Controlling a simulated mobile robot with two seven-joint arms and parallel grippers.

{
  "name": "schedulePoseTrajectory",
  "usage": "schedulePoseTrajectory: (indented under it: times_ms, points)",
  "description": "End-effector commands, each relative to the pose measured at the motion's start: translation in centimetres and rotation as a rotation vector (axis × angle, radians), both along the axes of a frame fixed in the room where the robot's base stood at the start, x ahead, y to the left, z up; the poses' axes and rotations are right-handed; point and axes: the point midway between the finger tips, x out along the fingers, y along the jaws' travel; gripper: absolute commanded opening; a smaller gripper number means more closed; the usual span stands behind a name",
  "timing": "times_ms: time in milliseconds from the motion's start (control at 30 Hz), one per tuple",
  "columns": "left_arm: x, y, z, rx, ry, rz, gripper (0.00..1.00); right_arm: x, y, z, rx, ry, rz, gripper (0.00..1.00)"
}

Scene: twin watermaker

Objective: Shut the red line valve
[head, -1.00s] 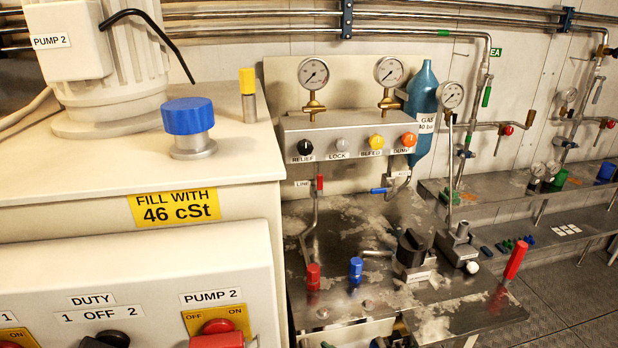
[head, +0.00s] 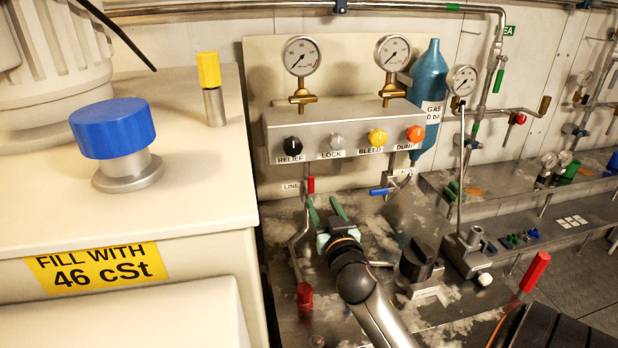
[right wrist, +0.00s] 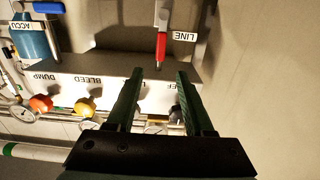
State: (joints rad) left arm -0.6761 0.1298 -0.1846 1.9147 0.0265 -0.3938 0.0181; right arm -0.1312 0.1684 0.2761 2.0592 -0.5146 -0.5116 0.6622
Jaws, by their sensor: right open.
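The line valve's red handle (head: 311,185) is a small upright lever beside the "LINE" label (head: 291,187), low on the back panel. In the right wrist view, which is upside down, the red handle (right wrist: 161,45) appears beyond the fingertips, roughly in line with the gap between them. My right gripper (head: 325,207) has green fingers spread apart with nothing between them. It is just below and slightly right of the handle in the head view, and in the right wrist view the fingers (right wrist: 159,75) look clear of it. My left gripper is not in view.
A grey block with knobs (head: 345,140) and gauges juts out above the valve. A blue-handled valve (head: 379,191) is to the right. A red-capped post (head: 305,297) and a black knob (head: 416,262) stand near my arm. The cream cabinet (head: 190,195) is on the left.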

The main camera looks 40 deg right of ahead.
Motion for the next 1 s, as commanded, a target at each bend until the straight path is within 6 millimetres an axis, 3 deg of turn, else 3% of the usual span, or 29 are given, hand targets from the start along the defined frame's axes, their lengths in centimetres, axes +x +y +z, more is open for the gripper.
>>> schedulePoseTrajectory:
  times_ms: [600,1000]
  points:
    - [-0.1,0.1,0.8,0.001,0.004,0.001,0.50,8.8,-4.8,0.0,-0.001,0.002,0.000,0.53]
    - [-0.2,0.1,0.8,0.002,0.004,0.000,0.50,10.1,-5.5,0.0,-0.001,0.002,0.001,0.53]
